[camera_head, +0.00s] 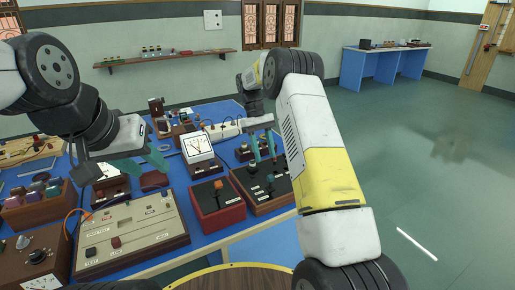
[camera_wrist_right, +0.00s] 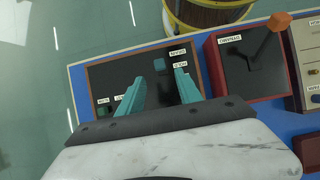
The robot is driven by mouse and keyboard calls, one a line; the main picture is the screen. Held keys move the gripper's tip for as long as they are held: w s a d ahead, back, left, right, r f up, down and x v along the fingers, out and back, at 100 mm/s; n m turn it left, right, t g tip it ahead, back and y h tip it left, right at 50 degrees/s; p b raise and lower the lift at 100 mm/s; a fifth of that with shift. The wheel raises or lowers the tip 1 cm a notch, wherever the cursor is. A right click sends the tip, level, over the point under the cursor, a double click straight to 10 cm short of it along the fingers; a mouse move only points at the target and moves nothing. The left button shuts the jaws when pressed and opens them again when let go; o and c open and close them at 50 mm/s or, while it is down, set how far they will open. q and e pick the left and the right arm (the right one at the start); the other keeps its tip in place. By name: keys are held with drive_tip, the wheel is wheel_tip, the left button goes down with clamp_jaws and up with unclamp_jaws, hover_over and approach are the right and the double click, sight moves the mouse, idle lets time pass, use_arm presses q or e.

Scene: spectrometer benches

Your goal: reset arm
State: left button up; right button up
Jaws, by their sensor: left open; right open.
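My left gripper (camera_head: 147,166) hangs over the left part of the blue bench, above the beige panel. Its teal fingers are apart with nothing between them. My right gripper (camera_head: 262,148) points down over the dark-topped wooden control box (camera_head: 278,192) near the bench's right end. In the right wrist view, my right gripper (camera_wrist_right: 158,92) has its two teal fingers spread over this box (camera_wrist_right: 103,73), with a small teal knob showing beyond them. I cannot tell whether the fingers touch the box.
A red box with a lever (camera_head: 220,210) stands beside the dark box. A white meter (camera_head: 198,147), a beige panel (camera_head: 130,236) and several instruments crowd the blue bench (camera_head: 215,245). A second blue bench (camera_head: 380,68) stands far right. Open floor (camera_head: 430,150) lies right.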

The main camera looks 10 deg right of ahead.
drive_tip(key=s+d+r+m+t+y, duration=0.1)
drive_tip(key=s+r+t, duration=0.2)
drive_tip(key=s+r, duration=0.35)
drive_tip(key=s+r+t+y, duration=0.15)
drive_tip(key=s+r, duration=0.25)
drive_tip(key=r, duration=0.6)
drive_tip(key=s+r+m+t+y, duration=0.1)
drive_tip(key=s+t, duration=0.6)
drive_tip(key=s, duration=1.3)
drive_tip(key=shift+s+a+r+m+y, duration=0.2)
drive_tip(key=shift+a+r+m+y, duration=0.2)
drive_tip(key=shift+r+m, duration=0.3)
